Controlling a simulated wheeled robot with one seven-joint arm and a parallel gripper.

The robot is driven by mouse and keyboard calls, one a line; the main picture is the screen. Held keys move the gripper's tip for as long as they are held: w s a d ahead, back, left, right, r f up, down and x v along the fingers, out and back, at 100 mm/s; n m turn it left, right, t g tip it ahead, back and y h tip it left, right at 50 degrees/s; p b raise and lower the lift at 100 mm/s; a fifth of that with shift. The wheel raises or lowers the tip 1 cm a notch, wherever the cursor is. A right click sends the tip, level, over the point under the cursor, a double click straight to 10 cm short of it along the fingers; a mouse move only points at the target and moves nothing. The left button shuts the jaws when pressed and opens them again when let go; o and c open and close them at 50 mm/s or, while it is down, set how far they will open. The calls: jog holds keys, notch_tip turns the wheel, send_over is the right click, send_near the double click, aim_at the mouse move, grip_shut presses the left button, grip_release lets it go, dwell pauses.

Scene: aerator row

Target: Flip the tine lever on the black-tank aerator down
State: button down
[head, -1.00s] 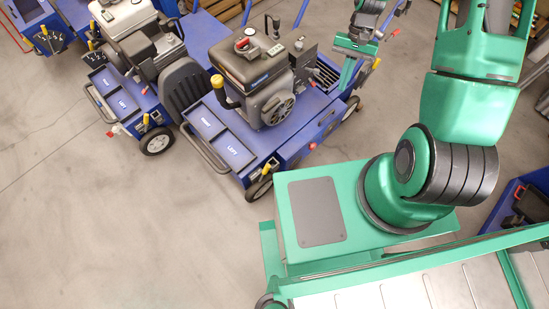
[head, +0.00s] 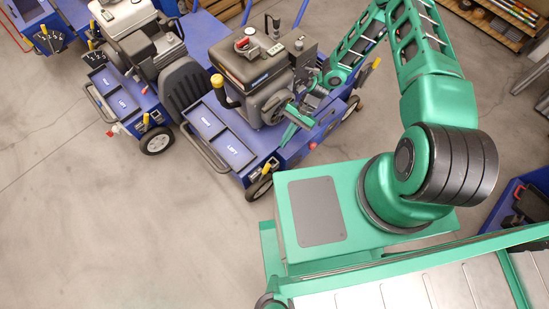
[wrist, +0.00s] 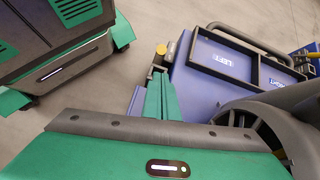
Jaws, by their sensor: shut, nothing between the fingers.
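The black-tank aerator (head: 285,150) is the blue machine in the middle of the head view, with a black engine tank (head: 250,62) on top. A yellow-tipped lever (head: 267,168) stands at its near corner beside the tray marked LEFT; no label shows that it is the tine lever. In the wrist view its yellow knob (wrist: 161,49) shows just beyond my fingertips, and the lower part is partly hidden. My gripper (head: 286,141) is shut and empty, beside the engine and above the blue deck. Its green fingers (wrist: 157,73) point toward the lever; contact cannot be told.
Another yellow-knobbed handle (head: 217,84) rises by the tank. A similar aerator with a light tank (head: 125,15) stands to the left. The engine's round housing (wrist: 245,118) is close at right in the wrist view. Bare floor (head: 100,220) lies at the near left.

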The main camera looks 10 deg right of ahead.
aim_at(264, 173)
dwell(0.3)
jog(key=x, duration=1)
